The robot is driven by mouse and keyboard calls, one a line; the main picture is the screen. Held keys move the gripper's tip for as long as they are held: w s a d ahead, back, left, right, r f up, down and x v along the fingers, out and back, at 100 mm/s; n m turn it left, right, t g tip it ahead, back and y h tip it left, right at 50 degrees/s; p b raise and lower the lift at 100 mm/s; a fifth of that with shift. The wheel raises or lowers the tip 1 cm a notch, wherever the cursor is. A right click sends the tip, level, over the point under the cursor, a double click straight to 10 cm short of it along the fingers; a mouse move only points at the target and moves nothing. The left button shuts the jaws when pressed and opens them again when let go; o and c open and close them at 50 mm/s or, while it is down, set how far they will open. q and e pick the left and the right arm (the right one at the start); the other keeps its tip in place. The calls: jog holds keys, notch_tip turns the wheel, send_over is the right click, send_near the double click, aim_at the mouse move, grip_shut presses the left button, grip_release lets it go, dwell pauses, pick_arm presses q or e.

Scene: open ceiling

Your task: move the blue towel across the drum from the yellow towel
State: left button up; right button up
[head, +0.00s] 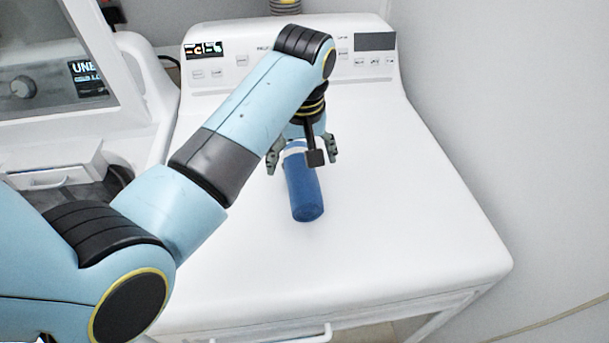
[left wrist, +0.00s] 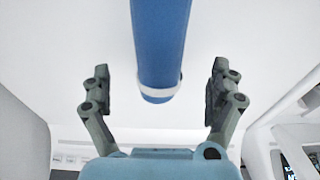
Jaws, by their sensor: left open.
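The blue towel (head: 304,190) is a tight roll with a pale band near its far end. It lies on the white machine top in the head view. In the left wrist view, the blue towel (left wrist: 160,40) runs from the top edge down to its banded end, between the two fingers. My left gripper (head: 302,156) is open over the banded end of the roll, one finger on each side. The left wrist view shows the gripper (left wrist: 158,78) with a gap on both sides of the towel. I see no yellow towel and no drum. My right gripper is out of view.
The white machine top (head: 400,230) is clear around the towel, with a control panel (head: 365,62) at its back. A second machine with a knob (head: 22,87) and a pulled-out drawer (head: 50,178) stands at left. A wall (head: 520,110) rises at right.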

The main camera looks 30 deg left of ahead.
aim_at(301, 169)
pick_arm(q)
notch_tip(301, 169, down, 6)
jog(key=shift+w+a+r+p, duration=0.1)
jog(key=shift+w+a+p, duration=0.05)
jog(key=shift+p, duration=0.55)
jog(key=c, duration=1.6)
